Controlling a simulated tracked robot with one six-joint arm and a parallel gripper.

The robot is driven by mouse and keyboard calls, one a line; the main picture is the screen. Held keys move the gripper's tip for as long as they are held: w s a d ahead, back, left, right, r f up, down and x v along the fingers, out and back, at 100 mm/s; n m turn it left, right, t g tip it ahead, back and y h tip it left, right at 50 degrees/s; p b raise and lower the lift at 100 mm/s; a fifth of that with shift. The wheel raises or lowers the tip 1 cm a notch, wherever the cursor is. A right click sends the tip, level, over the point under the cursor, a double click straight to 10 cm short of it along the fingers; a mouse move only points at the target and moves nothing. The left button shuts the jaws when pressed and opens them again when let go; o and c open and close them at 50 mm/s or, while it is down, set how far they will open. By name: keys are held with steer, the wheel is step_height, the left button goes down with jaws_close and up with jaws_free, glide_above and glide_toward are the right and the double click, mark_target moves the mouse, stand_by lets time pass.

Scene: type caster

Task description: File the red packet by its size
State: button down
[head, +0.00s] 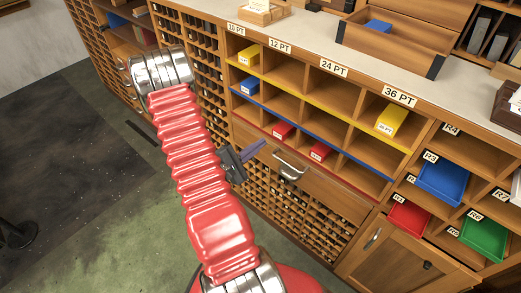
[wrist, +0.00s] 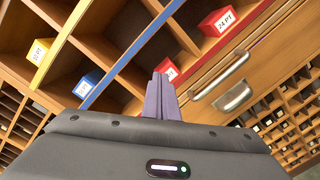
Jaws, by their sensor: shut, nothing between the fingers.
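Two red packets lie in the bottom, red-edged row of the pigeonhole rack: one (head: 283,131) appears under 12 PT, the other (head: 319,151) under 24 PT. In the wrist view the right one (wrist: 217,22) reads 24 PT; the other (wrist: 166,70) is partly hidden behind my fingers, its label not fully readable. The rack's top edge carries plates 10 PT (head: 236,29), 12 PT (head: 280,45), 24 PT (head: 334,69) and 36 PT (head: 400,96). My gripper (head: 260,148) is shut and empty, in front of and below the red row. It also shows in the wrist view (wrist: 160,80).
Yellow packets sit under 10 PT (head: 246,57) and 36 PT (head: 391,119); a blue packet (head: 243,86) sits below the first. A drawer handle (head: 290,167) juts out near my gripper. Blue (head: 442,181), red (head: 408,216) and green (head: 484,236) trays fill cubbies at right.

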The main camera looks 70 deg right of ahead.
mark_target(278, 136)
steer(key=f, duration=0.2)
steer(key=d+f+n+t, duration=0.1)
steer(key=shift+s+f+h, duration=0.2)
steer(key=shift+s+h, duration=0.1)
steer(key=shift+x, duration=2.95)
steer(key=shift+s+d, duration=0.25)
steer(key=shift+d, duration=0.2)
steer(key=shift+v, duration=1.55)
steer(key=shift+w+a, duration=0.1)
